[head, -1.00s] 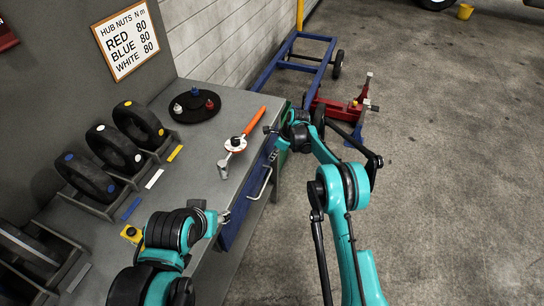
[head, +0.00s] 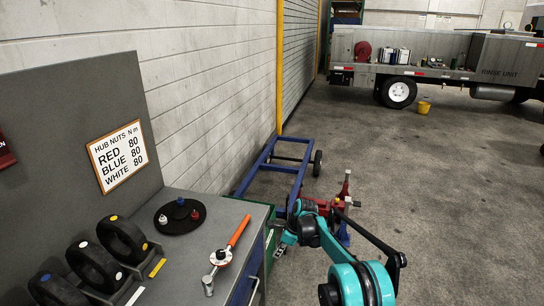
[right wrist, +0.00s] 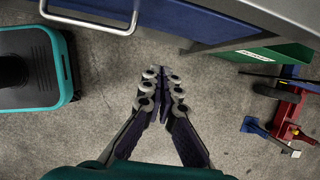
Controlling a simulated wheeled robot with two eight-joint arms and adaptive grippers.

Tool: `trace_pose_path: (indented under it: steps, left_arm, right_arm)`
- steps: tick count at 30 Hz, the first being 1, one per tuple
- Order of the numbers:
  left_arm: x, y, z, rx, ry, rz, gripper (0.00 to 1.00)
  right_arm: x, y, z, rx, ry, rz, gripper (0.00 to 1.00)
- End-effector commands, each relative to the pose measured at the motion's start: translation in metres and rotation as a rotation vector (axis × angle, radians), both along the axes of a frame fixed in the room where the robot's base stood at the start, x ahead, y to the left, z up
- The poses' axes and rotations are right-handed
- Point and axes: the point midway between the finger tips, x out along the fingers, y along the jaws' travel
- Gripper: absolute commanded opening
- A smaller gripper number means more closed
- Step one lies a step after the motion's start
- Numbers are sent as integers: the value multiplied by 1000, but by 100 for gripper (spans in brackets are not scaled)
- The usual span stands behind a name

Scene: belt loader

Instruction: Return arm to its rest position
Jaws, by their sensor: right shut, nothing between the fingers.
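My right arm (head: 366,284) reaches up from the bottom right of the head view, teal and black, and bends at a black joint beside the bench's far right corner. My right gripper (head: 279,250) is small there, just off the bench's right side. In the right wrist view the right gripper (right wrist: 162,80) is shut and empty, its grey fingertips together over bare concrete floor, with the bench edge above them. My left gripper is not in view.
The grey bench (head: 196,262) holds an orange-handled torque wrench (head: 226,254), a black nut tray (head: 180,217) and tyres in racks. A red jack (right wrist: 286,112) and blue frame (head: 270,180) stand beyond. Floor at right is clear.

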Motion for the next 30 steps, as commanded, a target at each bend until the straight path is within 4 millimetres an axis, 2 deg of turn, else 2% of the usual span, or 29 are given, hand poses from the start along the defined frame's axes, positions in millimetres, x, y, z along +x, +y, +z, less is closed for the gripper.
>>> trace_pose_path:
  steps: [5, 8, 12, 15, 22, 26, 30]
  left_arm:
    - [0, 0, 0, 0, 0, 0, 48]
    - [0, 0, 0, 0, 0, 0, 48]
    - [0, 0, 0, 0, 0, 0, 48]
    - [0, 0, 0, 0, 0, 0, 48]
    - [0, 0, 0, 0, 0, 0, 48]
    - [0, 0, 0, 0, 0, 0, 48]
    - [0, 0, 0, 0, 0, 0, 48]
  right_arm:
    - [-23, -19, 56, -54, -108, 143, 0]
    - [-45, -32, 92, -104, -188, 261, 0]
    - [-83, -51, 135, -183, -293, 428, 0]
    - [-114, -65, 160, -245, -363, 548, 0]
    - [-193, -94, 197, -404, -500, 835, 0]
    - [-240, -109, 205, -504, -563, 999, 0]
    - [-291, -125, 202, -616, -616, 1180, 0]
